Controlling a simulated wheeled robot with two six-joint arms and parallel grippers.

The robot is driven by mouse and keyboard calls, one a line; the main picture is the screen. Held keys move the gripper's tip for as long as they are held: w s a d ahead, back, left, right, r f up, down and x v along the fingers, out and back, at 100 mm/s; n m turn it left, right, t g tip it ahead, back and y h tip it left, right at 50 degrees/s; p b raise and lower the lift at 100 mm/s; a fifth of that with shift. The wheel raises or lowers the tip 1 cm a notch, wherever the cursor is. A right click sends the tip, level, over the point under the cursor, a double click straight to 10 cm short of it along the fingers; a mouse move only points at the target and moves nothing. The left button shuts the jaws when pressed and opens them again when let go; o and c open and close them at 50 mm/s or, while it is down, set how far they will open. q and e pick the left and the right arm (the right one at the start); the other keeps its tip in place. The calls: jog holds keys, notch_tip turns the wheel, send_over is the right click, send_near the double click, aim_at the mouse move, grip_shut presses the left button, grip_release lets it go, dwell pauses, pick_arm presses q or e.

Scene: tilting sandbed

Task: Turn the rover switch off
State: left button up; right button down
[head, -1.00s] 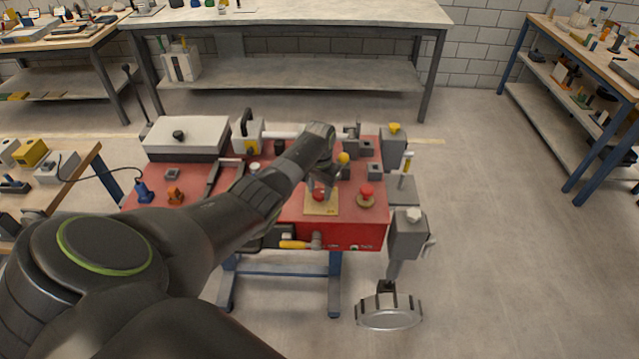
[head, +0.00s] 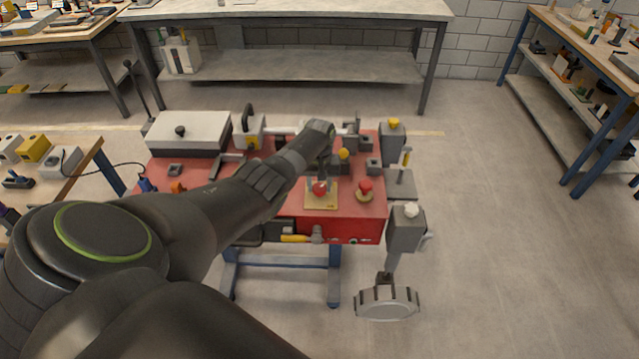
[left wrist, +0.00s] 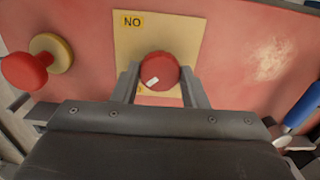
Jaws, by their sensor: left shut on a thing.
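The rover switch looks like a round red knob (left wrist: 158,71) with a white mark, on a yellow plate (left wrist: 187,30) labelled "NO" in the left wrist view. In the head view the red knob (head: 319,188) sits on its yellow plate (head: 321,204) on the red rover top. My left gripper (left wrist: 158,80) is shut on the knob, with one finger on each side of it. In the head view my left gripper (head: 320,184) comes down onto the plate from above. My right gripper is not in view.
A red mushroom button on a yellow base (head: 365,188) stands just right of the plate; it also shows in the left wrist view (left wrist: 28,70). A yellow knob (head: 343,154) is behind. Floor at right is clear.

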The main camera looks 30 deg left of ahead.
aim_at(320, 187)
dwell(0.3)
pick_arm(q)
jog(key=o, duration=1)
jog(key=shift+c, duration=0.2)
jog(key=shift+r, duration=0.1)
notch_tip(320, 187, up, 6)
jog(key=shift+r+p, duration=0.15)
jog(key=shift+p, duration=0.35)
notch_tip(320, 187, up, 11)
jog(key=b, duration=0.1)
jog(key=shift+b, duration=0.4)
